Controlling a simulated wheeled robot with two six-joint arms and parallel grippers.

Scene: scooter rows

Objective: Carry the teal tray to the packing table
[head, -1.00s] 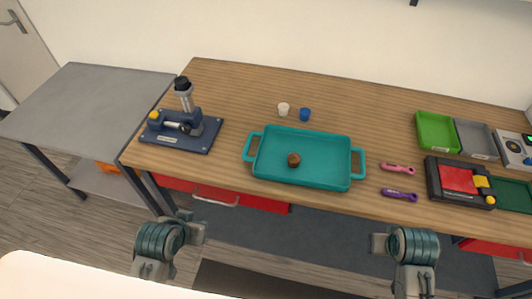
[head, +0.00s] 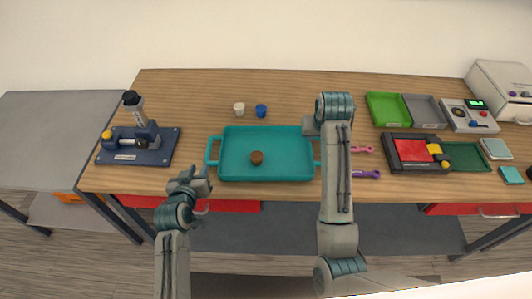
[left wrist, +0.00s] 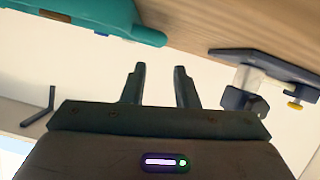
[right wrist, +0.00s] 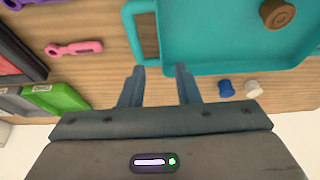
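The teal tray (head: 232,172) lies flat on the wooden bench, with a handle at each short end and a small brown round piece (head: 257,158) in it. My left gripper (head: 196,178) is at the bench's front edge, left of and below the tray's left handle. In the left wrist view its fingers (left wrist: 160,70) are apart and empty, with the tray (left wrist: 95,14) at upper left. My right gripper (head: 309,126) is by the tray's right end, above its handle. In the right wrist view its fingers (right wrist: 159,72) are apart near that handle (right wrist: 140,35), with nothing between them. A grey table (head: 50,130) stands left of the bench.
A blue fixture (head: 160,152) stands left of the tray. Pink (head: 362,150) and purple (head: 366,174) tools and a black box (head: 396,165) lie to the right. The grey table's top is clear.

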